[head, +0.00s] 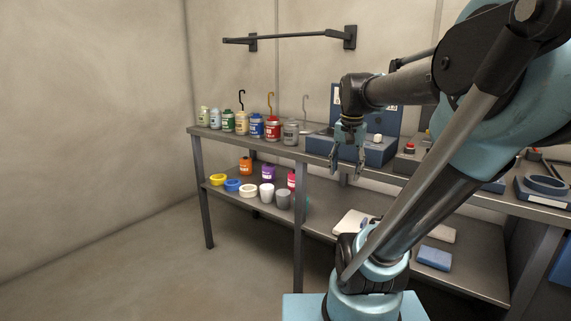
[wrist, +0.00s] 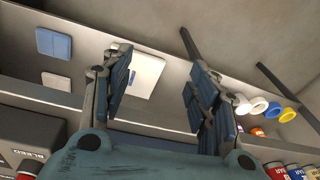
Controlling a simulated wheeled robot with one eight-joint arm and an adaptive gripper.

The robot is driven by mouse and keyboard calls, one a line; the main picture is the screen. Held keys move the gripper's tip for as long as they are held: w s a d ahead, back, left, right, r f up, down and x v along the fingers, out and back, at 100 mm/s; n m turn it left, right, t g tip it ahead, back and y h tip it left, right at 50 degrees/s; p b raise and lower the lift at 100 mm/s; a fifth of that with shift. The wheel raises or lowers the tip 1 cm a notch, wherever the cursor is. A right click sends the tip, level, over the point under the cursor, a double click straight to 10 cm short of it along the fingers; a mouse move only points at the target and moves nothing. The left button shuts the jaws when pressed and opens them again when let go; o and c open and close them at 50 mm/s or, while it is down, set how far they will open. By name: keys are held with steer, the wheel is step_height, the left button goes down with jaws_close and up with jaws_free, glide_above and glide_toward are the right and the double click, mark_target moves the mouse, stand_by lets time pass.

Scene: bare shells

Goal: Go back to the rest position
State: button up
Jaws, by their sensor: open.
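My gripper (head: 347,160) hangs at the end of my arm, pointing down, just in front of the workbench top (head: 330,158). Its two fingers are apart with nothing between them. In the wrist view my gripper (wrist: 160,95) is also open and empty, with the lower shelf (wrist: 150,128) and a white flat item (wrist: 143,75) seen beyond the fingers. My arm crosses the right half of the head view and hides part of the bench.
Several cans and bottles (head: 257,127) stand at the left of the bench top. Cups and tape rolls (head: 248,190) are on the lower shelf. A blue-grey box (head: 375,152) is behind my gripper. A black rail (head: 290,38) is on the wall. The left floor (head: 130,270) is clear.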

steer(key=s+f+n, duration=0.5)
steer(key=s+f, duration=0.7)
steer(key=f, duration=0.4)
steer(key=shift+s+n+t, duration=0.25)
steer(key=shift+n+t, duration=0.05)
steer(key=shift+n, duration=0.1)
